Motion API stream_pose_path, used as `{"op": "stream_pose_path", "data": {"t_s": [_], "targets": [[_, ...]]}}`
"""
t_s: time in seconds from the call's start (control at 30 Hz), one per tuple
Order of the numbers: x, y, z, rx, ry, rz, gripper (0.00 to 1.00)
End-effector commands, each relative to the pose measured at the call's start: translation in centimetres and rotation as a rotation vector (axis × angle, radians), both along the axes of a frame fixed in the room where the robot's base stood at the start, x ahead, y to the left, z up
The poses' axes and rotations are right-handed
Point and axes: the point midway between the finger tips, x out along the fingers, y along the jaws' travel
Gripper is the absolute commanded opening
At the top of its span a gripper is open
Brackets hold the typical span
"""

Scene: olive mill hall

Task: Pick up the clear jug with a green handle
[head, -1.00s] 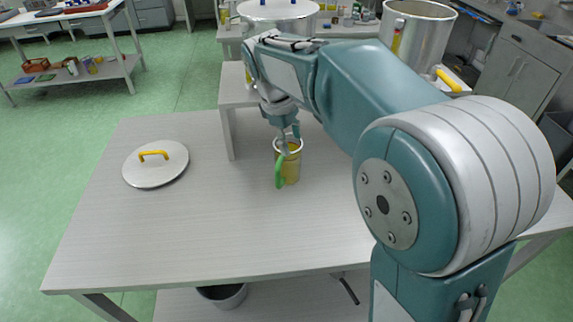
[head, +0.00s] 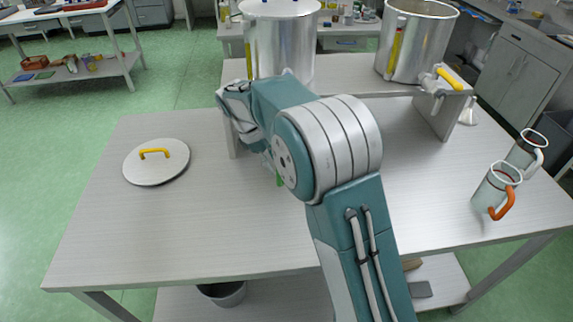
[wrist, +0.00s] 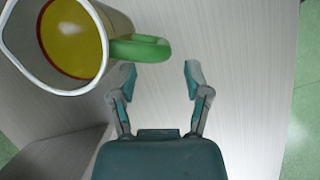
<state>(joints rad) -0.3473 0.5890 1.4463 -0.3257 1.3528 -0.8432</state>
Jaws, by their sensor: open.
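The clear jug with a green handle (wrist: 139,48) shows large at the upper left of the wrist view, with yellow liquid inside and a white rim. My gripper (wrist: 158,75) is open and empty in the wrist view. Its left fingertip is close to the underside of the green handle in that picture; I cannot tell whether they touch. In the head view my arm hides nearly all of the jug, and only a bit of its green handle (head: 279,180) shows. My gripper is mostly hidden there too.
A lid with a yellow handle (head: 155,162) lies on the table's left. A raised shelf (head: 350,75) holds two steel vessels, the right one (head: 418,45) with a yellow-handled tap. Jugs with an orange handle (head: 495,188) and a white handle (head: 527,150) stand at right. The table's front left is clear.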

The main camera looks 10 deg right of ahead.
Motion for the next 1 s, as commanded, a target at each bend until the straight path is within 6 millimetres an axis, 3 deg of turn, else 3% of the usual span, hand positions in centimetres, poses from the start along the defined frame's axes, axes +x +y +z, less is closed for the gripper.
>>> {"op": "stream_pose_path", "data": {"t_s": [0.3,0.57,0.6,0.7,0.73,1.0], "targets": [[-0.8,-1.8,-4.0,0.0,0.001,0.001,0.62],[-0.8,-1.8,-4.4,0.0,0.0,0.0,0.62],[-0.8,-1.8,-4.4,0.0,0.0,0.0,0.54],[-0.8,-1.8,-4.4,0.0,0.0,0.0,0.09],[-0.8,-1.8,-4.4,0.0,0.0,0.0,0.0],[-0.8,-1.8,-4.3,0.001,-0.002,-0.001,0.0]]}}
